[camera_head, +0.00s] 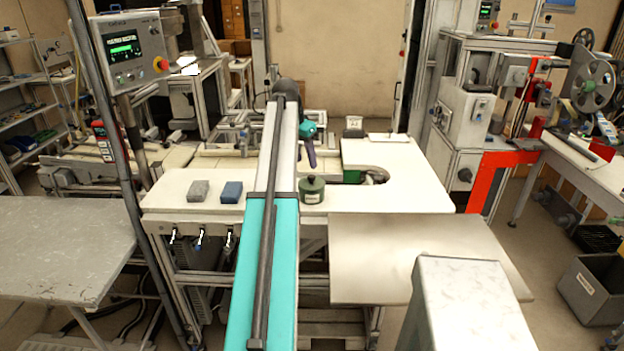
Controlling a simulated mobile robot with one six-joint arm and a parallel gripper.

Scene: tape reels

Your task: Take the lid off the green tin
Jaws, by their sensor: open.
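The green tin (312,191) stands upright near the front edge of the white worktop, just right of my arm. It has a pale label on its front, and its lid (312,182) with a small knob is on top. My gripper (311,163) is small in view, behind and above the tin, pointing down. It is open and appears apart from the lid. Its fingertips are too small to make out clearly, and my own arm hides part of the worktop left of the tin.
A grey block (199,191) and a blue block (232,192) lie left of my arm. A green and grey object (372,176) sits right of the tin, behind it. The white worktop (415,195) is clear on the right. A bare lower board (390,250) lies in front.

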